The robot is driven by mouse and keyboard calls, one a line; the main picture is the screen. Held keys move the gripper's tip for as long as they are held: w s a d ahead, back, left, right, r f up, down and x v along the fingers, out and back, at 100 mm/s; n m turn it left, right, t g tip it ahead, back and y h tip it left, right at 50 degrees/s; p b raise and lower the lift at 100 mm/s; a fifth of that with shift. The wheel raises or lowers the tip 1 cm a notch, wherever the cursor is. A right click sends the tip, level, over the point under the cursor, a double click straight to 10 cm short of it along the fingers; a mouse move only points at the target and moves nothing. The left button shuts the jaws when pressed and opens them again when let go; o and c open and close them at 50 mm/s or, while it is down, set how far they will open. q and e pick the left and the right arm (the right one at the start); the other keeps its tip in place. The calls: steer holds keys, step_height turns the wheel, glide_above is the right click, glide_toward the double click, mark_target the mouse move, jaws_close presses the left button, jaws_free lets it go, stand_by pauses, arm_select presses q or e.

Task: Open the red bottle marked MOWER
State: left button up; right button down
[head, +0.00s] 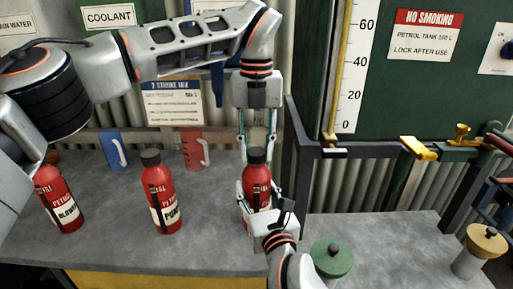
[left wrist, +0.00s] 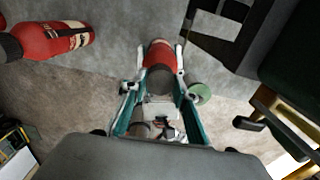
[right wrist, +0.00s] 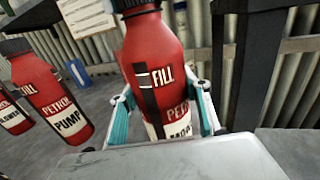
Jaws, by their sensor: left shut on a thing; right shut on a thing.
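The red bottle (right wrist: 158,60) has a dark cap (head: 256,155). In the right wrist view its label reads FILL, PETROL and the start of MOWER, cut off by my gripper. It stands upright at the front of the grey bench. My right gripper (head: 259,200) is shut on the bottle's body from the front. My left gripper (head: 256,150) points down from above and is shut on the cap. In the left wrist view the cap (left wrist: 160,80) sits between the left fingers, with the red body (left wrist: 158,52) beyond. The cap appears seated on the neck.
Red bottles marked PUMP (head: 163,200) and BLOWER (head: 60,200) stand to the left on the bench (head: 120,248). A blue jug (head: 116,150) and a red jug (head: 194,150) stand behind. A green-lidded can (head: 331,260) and a yellow-lidded can (head: 485,242) are at right.

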arm_select(q)
steer(key=n, duration=1.3)
steer(key=shift+r, duration=0.2)
